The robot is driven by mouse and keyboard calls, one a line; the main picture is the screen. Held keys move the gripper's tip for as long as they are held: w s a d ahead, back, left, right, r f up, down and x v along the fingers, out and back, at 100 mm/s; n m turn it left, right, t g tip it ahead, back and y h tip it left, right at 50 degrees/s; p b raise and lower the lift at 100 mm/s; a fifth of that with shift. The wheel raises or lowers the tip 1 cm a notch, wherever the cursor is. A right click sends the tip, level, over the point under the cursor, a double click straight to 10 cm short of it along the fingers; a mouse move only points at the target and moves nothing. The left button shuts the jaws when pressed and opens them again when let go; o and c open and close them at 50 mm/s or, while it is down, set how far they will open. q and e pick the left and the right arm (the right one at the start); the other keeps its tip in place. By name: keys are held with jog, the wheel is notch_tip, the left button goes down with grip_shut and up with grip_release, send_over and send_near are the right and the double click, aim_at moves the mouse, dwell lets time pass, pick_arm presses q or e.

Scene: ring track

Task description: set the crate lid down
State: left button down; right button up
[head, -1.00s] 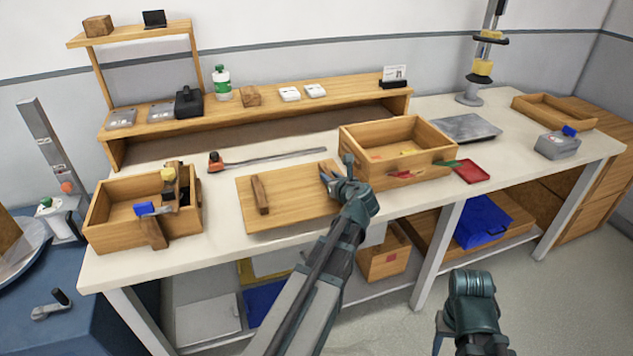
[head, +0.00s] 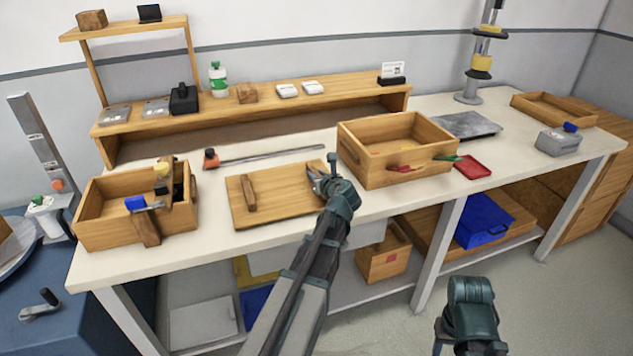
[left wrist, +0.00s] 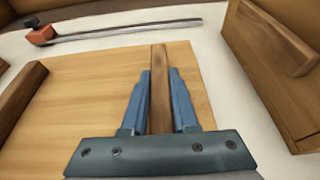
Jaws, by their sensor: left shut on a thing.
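The crate lid (head: 277,210) is a flat wooden board with two raised wooden battens. It lies level at the worktop between the two crates; I cannot tell whether a small gap is under it. My left gripper (head: 318,180) is shut on its right batten (left wrist: 159,75), with a blue finger on each side in the left wrist view. The left batten (head: 249,193) is free. An open wooden crate (head: 385,168) stands just right of the lid, apart from it. My right gripper (head: 470,315) is low at the bottom right, off the table, its fingertips mostly hidden.
Another wooden crate (head: 110,235) with tools stands at the left. A long bar with an orange end (head: 211,159) lies behind the lid. A red tray (head: 473,167) is right of the middle crate. A raised shelf (head: 250,108) runs along the back.

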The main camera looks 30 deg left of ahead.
pick_arm(q)
jog(key=shift+r, duration=0.1)
jog(key=c, duration=0.7)
grip_release()
jog(key=shift+s+d+r, duration=0.1)
jog(key=shift+s+d, duration=0.1)
jog(key=p+v, duration=0.4)
jog(key=v, duration=0.7)
jog(key=shift+s+d+r, duration=0.1)
jog(key=shift+s, duration=0.1)
